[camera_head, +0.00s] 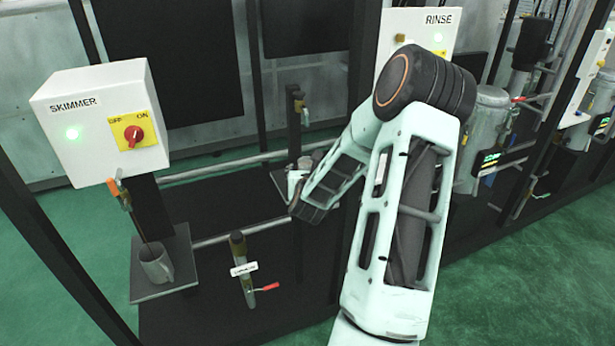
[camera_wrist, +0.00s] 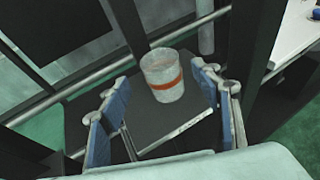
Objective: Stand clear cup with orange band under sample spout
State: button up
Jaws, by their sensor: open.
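My gripper (camera_wrist: 160,82) is open, with one blue-padded finger to each side of the cup in the wrist view. I see no clear contact between fingers and cup. In the head view a brass spout (camera_head: 301,108) hangs on a dark post above the area by my wrist. My arm hides much of the plate and cup there. The spout is not visible in the wrist view.
A SKIMMER box (camera_head: 100,120) with a red knob stands left, above a grey mug (camera_head: 156,263) on a small shelf. A valve with a red handle (camera_head: 262,289) is in front. A RINSE box (camera_head: 420,35) is behind my arm. Rails and dark posts enclose the area.

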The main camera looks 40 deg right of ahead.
jog(key=v, duration=0.6)
jog(key=shift+w+a, duration=0.1)
dwell(0.4)
